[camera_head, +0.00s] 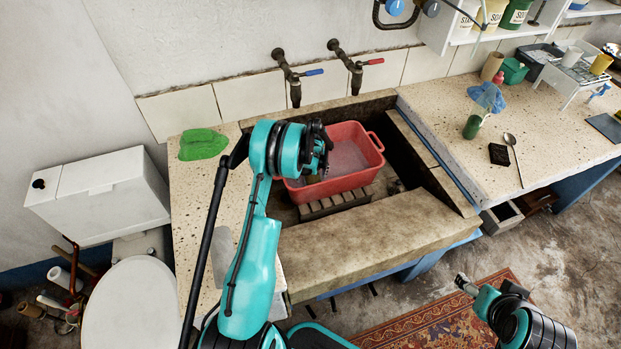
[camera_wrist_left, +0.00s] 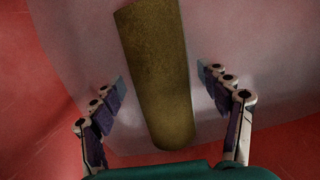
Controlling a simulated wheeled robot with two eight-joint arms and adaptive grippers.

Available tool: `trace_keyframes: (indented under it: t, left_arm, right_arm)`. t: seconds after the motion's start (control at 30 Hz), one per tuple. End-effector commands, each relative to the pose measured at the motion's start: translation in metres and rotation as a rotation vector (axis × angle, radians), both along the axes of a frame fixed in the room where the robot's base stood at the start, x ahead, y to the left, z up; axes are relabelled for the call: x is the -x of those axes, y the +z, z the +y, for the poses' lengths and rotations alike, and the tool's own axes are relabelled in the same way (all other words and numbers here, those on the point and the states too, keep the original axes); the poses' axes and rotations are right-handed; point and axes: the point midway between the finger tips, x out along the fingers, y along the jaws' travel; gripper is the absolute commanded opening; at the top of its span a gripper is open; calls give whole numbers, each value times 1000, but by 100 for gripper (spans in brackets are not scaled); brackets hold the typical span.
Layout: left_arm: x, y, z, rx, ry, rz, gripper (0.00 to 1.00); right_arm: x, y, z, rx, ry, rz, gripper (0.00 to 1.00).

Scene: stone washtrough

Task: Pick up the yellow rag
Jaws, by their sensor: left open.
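The yellow rag (camera_wrist_left: 158,75) shows in the left wrist view as a dull olive-yellow roll, lying lengthwise between the two fingers. It lies in the red basin (camera_head: 345,184), over a pale grey, watery-looking area. My left gripper (camera_wrist_left: 162,77) is open, with one finger on each side of the roll and a visible gap to both. In the head view my left gripper (camera_head: 320,158) is over the basin, and my arm hides most of the rag. My right gripper (camera_head: 466,284) is low at the lower right, empty-looking and away from the basin; its jaws are unclear.
The basin stands on a slatted rack (camera_head: 333,203) in the stone trough (camera_head: 385,222). Two taps (camera_head: 355,77) jut out behind it. A green cloth (camera_head: 203,144) lies on the left ledge. A bottle (camera_head: 474,124) and spoon (camera_head: 513,150) are on the right counter.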

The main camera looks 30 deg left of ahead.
Motion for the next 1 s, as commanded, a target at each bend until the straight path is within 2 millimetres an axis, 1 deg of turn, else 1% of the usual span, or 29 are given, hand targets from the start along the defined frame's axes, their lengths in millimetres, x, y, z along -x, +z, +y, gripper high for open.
trace_keyframes:
  t: [0.07, 0.1, 0.17, 0.2, 0.27, 0.3, 0.33, 0.6, 0.7, 0.77, 0.83, 1.0]
  left_arm:
    - [0, 1, 0, 0, 0, 0, 76]
    - [0, 1, 0, 0, 0, 0, 71]
    - [0, 1, 0, 0, 0, 0, 55]
    - [0, 1, 0, 0, 0, 0, 45]
    - [0, 1, 0, 0, 0, 0, 29]
    - [0, 1, 0, 0, 0, 0, 18]
    - [0, 1, 0, 0, 0, 0, 16]
    - [0, 1, 0, 0, 0, 0, 16]
    - [0, 6, 0, 0, 0, 0, 15]
    - [0, 13, 0, 0, 0, 0, 15]
    - [0, 26, 0, 0, 0, 0, 15]
    - [0, 64, 0, 0, 0, 0, 15]
  right_arm:
    - [0, 1, 0, 0, 0, 0, 70]
    - [0, 1, 0, 0, 0, 0, 70]
    - [0, 1, 0, 0, 0, 0, 70]
    - [0, 1, 0, 0, 0, 0, 70]
    - [0, 1, 0, 0, 0, 0, 70]
    - [0, 1, 0, 0, 0, 0, 70]
    - [0, 1, 0, 0, 0, 0, 70]
    - [0, 1, 0, 0, 0, 0, 70]
    - [0, 3, 0, 0, 0, 0, 70]
    - [0, 6, 0, 0, 0, 0, 70]
    - [0, 12, 0, 0, 0, 0, 70]
    - [0, 26, 0, 0, 0, 0, 70]
